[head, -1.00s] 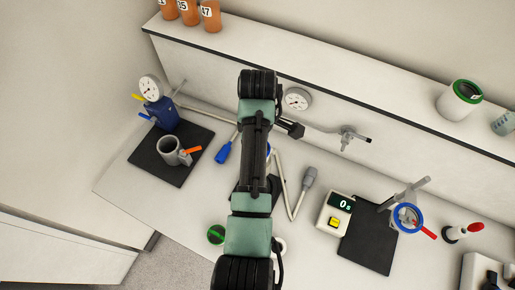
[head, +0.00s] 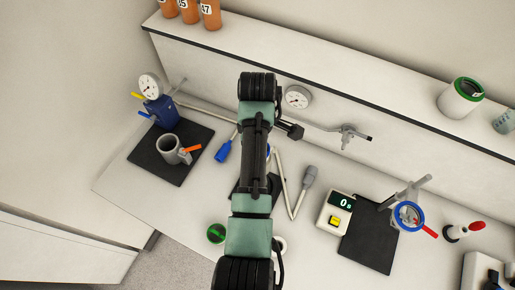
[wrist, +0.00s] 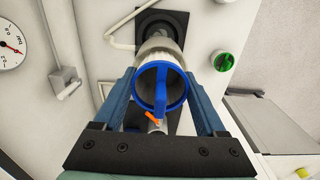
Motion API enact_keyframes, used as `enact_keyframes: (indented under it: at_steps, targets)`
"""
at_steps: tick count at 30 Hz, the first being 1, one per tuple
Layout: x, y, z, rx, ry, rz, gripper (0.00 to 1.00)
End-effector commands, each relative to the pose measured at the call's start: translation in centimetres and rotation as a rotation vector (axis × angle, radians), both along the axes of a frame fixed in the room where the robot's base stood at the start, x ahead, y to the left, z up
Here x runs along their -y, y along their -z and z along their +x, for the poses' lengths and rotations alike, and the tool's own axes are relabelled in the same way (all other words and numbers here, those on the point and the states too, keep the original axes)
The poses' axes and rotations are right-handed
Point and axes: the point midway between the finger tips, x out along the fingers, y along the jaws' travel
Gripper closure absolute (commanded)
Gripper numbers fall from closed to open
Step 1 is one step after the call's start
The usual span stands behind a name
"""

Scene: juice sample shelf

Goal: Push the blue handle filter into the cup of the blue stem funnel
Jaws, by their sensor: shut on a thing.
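In the wrist view, the blue handle filter (wrist: 161,92) has a blue rim and a blue bar handle toward the camera. My gripper (wrist: 161,78) is shut on it, with one blue finger on each side. A pale grey tapered body (wrist: 160,48) shows just beyond the rim; I cannot tell whether it is the filter's wall or the funnel's cup. No blue stem is visible, so I cannot tell how far the filter sits in a cup. In the head view my arm hides the gripper and the filter.
A black square base (wrist: 182,18) lies beyond the filter. A green knob (head: 216,233) is nearby. A grey mug with an orange handle (head: 168,147) stands on a black mat at left.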

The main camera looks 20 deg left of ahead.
Motion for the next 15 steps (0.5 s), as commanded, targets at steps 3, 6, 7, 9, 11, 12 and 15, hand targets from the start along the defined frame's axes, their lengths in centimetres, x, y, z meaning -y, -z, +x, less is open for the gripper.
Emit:
enact_keyframes:
  at_steps: [3,6,7,9,11,12,15]
  targets:
    - [0.1,0.5,-0.2,-0.004,0.0,-0.002,0.79]
    - [0.1,0.5,-0.2,-0.006,0.0,-0.003,0.79]
    - [0.1,0.4,-0.2,-0.007,0.0,-0.003,0.79]
    - [0.1,0.2,-0.2,-0.007,0.0,-0.003,0.79]
    - [0.1,0.0,-0.2,-0.007,0.0,-0.003,0.79]
    - [0.1,-0.2,-0.2,-0.007,0.001,-0.003,0.79]
    - [0.1,-0.7,-0.2,-0.006,0.001,-0.003,0.79]
